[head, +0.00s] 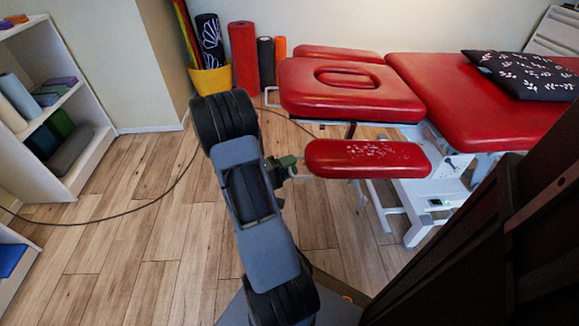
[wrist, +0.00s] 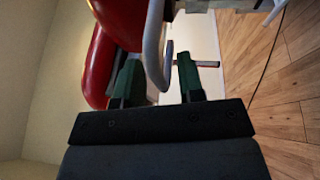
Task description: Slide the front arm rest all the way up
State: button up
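The front arm rest (head: 365,155) is a red padded oblong with white specks, on the near side of the treatment table's head end. It lies roughly level, below the head section. In the wrist view, a red pad (wrist: 122,18) is at the top, with a bent grey metal bar (wrist: 154,55) beside it. My gripper (head: 287,168) is at the left end of the arm rest. Its green fingers (wrist: 160,78) stand apart in the wrist view, with the bar between them in the picture. The bar looks nearer the left finger; I cannot tell whether they touch.
The red treatment table (head: 410,95) has a white frame and a dark patterned pillow (head: 525,75). Rolled mats (head: 243,55) and a yellow bin (head: 211,80) stand behind. A white shelf (head: 35,185) is left. A cable (head: 130,210) crosses the otherwise clear left floor.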

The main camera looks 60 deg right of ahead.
grip_shut()
dwell(0.3)
notch_tip(320, 180, up, 12)
jog(key=p, duration=0.6)
jog(key=shift+s+d+f+p, duration=0.25)
jog(key=shift+s+d+p, duration=0.05)
jog(key=shift+s+d, duration=0.15)
jog(key=shift+c, duration=1.2)
grip_release()
jog(key=shift+r, duration=0.1)
jog(key=shift+o, duration=1.2)
jog(key=shift+a, duration=0.1)
